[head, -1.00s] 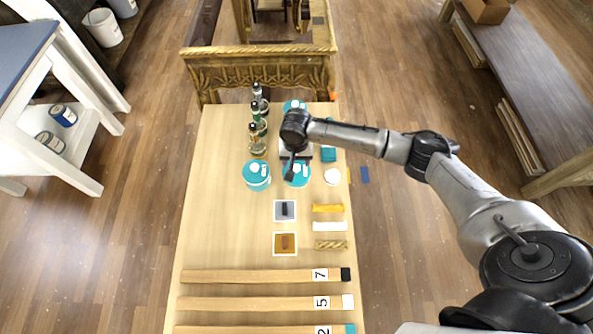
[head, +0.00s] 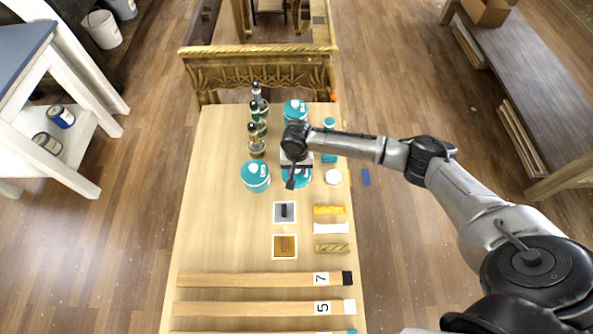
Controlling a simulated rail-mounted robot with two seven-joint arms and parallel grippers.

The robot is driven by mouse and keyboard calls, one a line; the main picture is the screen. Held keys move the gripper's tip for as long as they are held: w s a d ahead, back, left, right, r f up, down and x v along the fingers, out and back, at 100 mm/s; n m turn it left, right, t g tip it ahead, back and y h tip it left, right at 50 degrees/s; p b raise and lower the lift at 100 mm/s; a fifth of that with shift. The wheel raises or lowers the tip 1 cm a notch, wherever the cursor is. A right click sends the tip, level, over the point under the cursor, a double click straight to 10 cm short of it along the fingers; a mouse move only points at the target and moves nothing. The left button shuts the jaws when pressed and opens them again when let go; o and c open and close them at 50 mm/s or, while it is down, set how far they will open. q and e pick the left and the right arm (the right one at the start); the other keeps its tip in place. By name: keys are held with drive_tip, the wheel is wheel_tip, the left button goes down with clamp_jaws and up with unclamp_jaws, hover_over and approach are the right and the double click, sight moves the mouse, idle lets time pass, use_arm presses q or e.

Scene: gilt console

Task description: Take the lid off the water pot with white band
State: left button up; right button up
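Three teal-lidded pots stand on the light wooden table (head: 215,215). One pot (head: 256,177) is left of my gripper, one pot (head: 303,175) is under it, and one pot (head: 294,109) is farther back. Each lid carries a small pale knob or mark. I cannot tell for sure which pot has the white band. My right gripper (head: 291,183) reaches in from the right and points down over the middle pot, hiding part of its lid. Its fingers are too small and dark to show whether they are open or touching the lid. My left gripper is out of view.
Several dark-capped bottles (head: 256,146) stand behind the left pot. A white round piece (head: 333,177) and a teal item (head: 329,157) lie to the right. Small squares (head: 285,246), short bars (head: 331,247) and numbered wooden strips (head: 255,280) lie nearer. The table's left side is clear.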

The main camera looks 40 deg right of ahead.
drive_tip(key=c, duration=0.4)
drive_tip(key=shift+r, duration=0.1)
